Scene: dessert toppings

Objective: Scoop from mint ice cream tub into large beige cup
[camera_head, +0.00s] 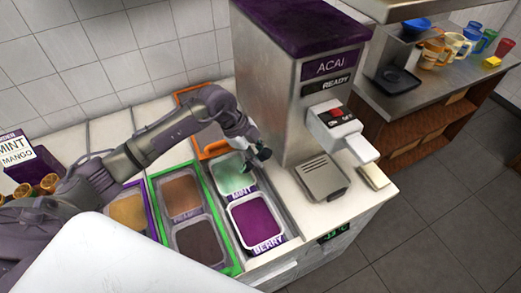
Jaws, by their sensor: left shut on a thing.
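The mint ice cream tub (232,187), white-rimmed with pale green contents and a MINT label, sits in the counter, behind the purple berry tub. My left gripper (259,153) is over the back right edge of the mint tub. It is shut on a small dark tool, likely a scoop, mostly hidden by the fingers. I cannot tell whether the tool touches the ice cream. A tan-orange cup (433,54) stands on the right counter; I cannot tell whether it is the large beige cup. My right gripper is not in view.
The berry tub (255,244) is in front. Brown tubs in a green frame (159,218) lie left. The tall acai machine (267,88) stands close right of my left gripper. Coloured cups (472,40) and a black scale (396,82) are on the right counter. Open floor lies between.

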